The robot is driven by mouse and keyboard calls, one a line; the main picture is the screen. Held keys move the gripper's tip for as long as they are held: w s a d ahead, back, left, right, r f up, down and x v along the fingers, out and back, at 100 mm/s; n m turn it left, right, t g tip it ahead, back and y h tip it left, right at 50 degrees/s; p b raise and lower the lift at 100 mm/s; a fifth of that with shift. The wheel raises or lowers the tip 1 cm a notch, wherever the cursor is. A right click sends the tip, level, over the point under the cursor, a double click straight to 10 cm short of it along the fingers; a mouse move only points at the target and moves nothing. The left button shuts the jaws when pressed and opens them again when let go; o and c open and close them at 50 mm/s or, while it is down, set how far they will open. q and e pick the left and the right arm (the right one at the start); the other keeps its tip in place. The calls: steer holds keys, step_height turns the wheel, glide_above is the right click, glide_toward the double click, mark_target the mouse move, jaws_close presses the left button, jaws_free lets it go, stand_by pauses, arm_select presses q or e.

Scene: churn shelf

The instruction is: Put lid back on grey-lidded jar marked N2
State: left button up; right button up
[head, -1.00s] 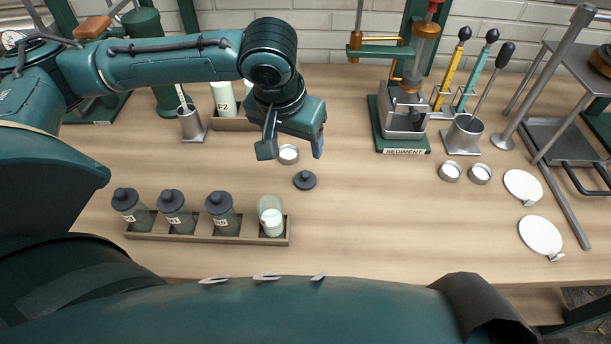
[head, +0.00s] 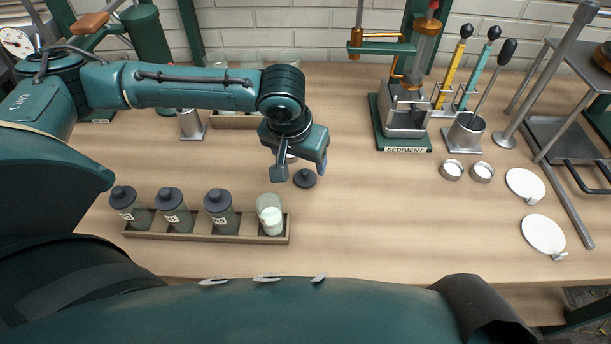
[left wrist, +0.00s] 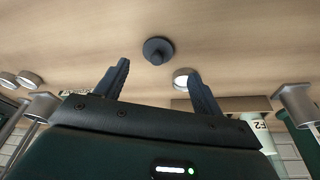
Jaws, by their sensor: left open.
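A dark grey lid with a knob (head: 305,179) lies on the table, right of and behind the jar rack. It also shows in the left wrist view (left wrist: 158,50), beyond the fingertips. An open glass jar with white contents (head: 270,215) stands in the rack's rightmost slot; no label is readable on it. Three jars with dark grey lids (head: 218,212) fill the other slots; their labels are too small to read surely. My left gripper (head: 300,174) is open and empty above the table, close to the loose lid. My right gripper is not seen.
The wooden rack (head: 190,238) is near the front edge. A small metal dish stands behind the lid and shows in the left wrist view (left wrist: 182,77). The sediment device (head: 405,110), two dishes (head: 452,171) and white discs (head: 543,234) are to the right.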

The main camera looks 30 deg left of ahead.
mark_target(305, 172)
arm_select(q)
steer(key=x, duration=0.5)
steer(key=shift+s+d+f, duration=0.1)
steer(key=shift+d+f, duration=0.1)
steer(key=shift+c, duration=0.3)
steer(key=c, duration=1)
steer(key=shift+r, duration=0.1)
step_height(305, 172, up, 10)
steer(key=shift+p, duration=0.3)
